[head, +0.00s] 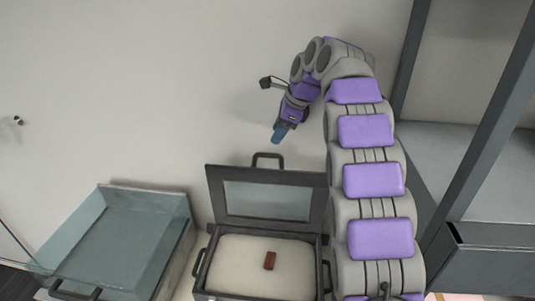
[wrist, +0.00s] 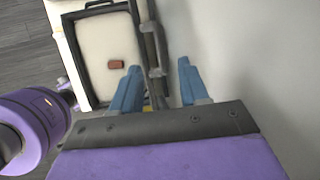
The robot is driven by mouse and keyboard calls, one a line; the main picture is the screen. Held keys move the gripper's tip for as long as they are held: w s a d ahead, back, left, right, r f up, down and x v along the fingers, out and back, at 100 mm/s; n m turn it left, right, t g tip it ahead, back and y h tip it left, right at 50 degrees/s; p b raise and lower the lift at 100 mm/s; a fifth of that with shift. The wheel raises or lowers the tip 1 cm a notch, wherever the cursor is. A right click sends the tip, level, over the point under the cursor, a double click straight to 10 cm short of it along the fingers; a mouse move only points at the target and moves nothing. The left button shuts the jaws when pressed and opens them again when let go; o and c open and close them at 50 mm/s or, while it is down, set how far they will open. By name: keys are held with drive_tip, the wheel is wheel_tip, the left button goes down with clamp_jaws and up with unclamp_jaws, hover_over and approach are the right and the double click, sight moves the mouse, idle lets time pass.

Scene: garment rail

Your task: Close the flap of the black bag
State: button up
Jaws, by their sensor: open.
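The black bag (head: 324,270) looks like a black-framed case with a pale padded inside. Its flap (head: 215,190) stands raised at the back, a dark frame with a grey panel and a handle (head: 267,156) on its top edge. In the wrist view the bag (wrist: 86,80) is at upper left, and the flap (wrist: 148,38) shows nearly edge-on. My gripper (head: 279,134) is above and slightly right of the flap's handle, pointing down. In the wrist view its blue fingers (wrist: 158,84) are apart with nothing held; the flap's edge appears between them, farther off.
A small red-brown block (head: 270,261) lies inside the bag. A glass-topped case (head: 140,235) stands to the left. A dark metal frame and grey cabinet (head: 490,262) are on the right. A pale wall is close behind the flap and my gripper.

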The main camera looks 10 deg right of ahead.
sight(269, 154)
drive_tip(key=x, duration=0.5)
drive_tip(key=d+b+x, duration=0.1)
drive_tip(key=x, duration=0.2)
drive_tip(key=shift+w+f, duration=0.15)
drive_tip(key=shift+f, duration=0.1)
drive_tip(key=shift+w+a+f, duration=0.1)
drive_tip(key=shift+a+f, duration=0.2)
drive_tip(key=shift+f, duration=0.05)
drive_tip(key=shift+a, duration=0.3)
drive_tip(key=shift+d, duration=0.15)
clamp_jaws()
